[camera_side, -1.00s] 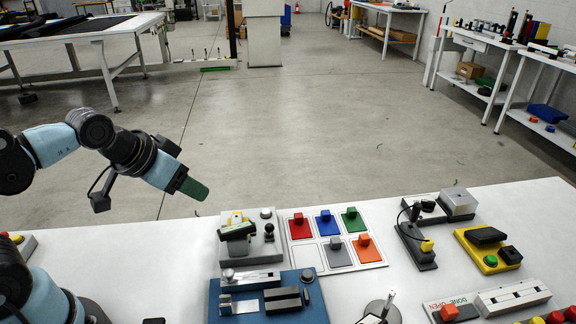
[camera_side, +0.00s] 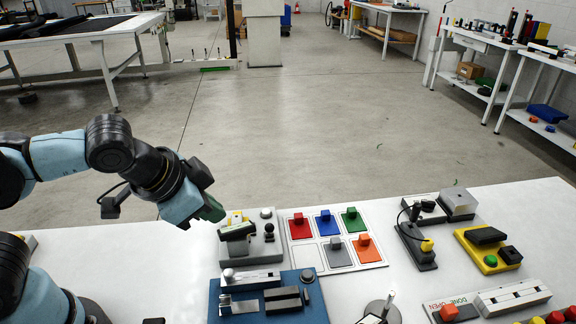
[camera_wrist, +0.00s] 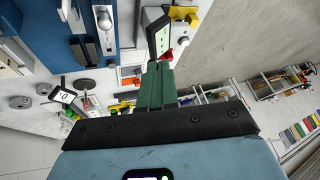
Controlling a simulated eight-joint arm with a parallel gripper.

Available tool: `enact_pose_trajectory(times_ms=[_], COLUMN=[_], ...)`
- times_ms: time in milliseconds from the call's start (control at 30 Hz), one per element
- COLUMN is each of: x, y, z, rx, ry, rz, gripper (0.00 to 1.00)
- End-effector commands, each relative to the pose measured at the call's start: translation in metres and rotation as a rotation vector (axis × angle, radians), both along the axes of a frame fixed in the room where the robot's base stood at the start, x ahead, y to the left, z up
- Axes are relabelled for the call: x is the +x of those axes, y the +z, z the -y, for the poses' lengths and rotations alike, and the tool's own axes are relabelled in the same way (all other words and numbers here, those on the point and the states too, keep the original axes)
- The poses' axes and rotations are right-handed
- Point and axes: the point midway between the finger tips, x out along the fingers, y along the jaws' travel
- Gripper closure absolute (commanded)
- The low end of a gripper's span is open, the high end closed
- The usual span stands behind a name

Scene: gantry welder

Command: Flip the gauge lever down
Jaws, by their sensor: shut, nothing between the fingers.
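My gripper (camera_side: 212,208) has its green fingers shut and empty, just above and left of a grey unit (camera_side: 270,246). This unit carries a yellow block (camera_side: 235,217), a tilted dark piece (camera_side: 238,231) and a dark knob. In the wrist view, the shut green fingers (camera_wrist: 158,72) point at a tilted black-framed panel (camera_wrist: 159,35) with a pale face. The fingertips look very near its lower edge; I cannot tell whether they touch. A small screen showing 0 (camera_wrist: 63,95) is at the left. I cannot make out for certain which part is the gauge lever.
A blue plate (camera_side: 225,312) with metal fittings lies in front of the grey unit. A white board (camera_side: 305,255) with red, blue, green, grey and orange blocks is to its right. A yellow box (camera_side: 478,258) stands further right. The table's far left is mostly clear.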

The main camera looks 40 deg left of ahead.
Motion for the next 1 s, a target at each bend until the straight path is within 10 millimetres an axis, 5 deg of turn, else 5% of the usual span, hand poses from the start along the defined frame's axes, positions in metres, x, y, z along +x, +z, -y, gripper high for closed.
enact_pose_trajectory(times_ms=[400, 1000], x=[-0.03, -0.035], y=[0.013, 0.015], z=[0.065, 0.075], rx=[0.181, 0.209], ry=[-0.29, -0.331], rz=[0.058, 0.076], gripper=[1.0, 1.0])
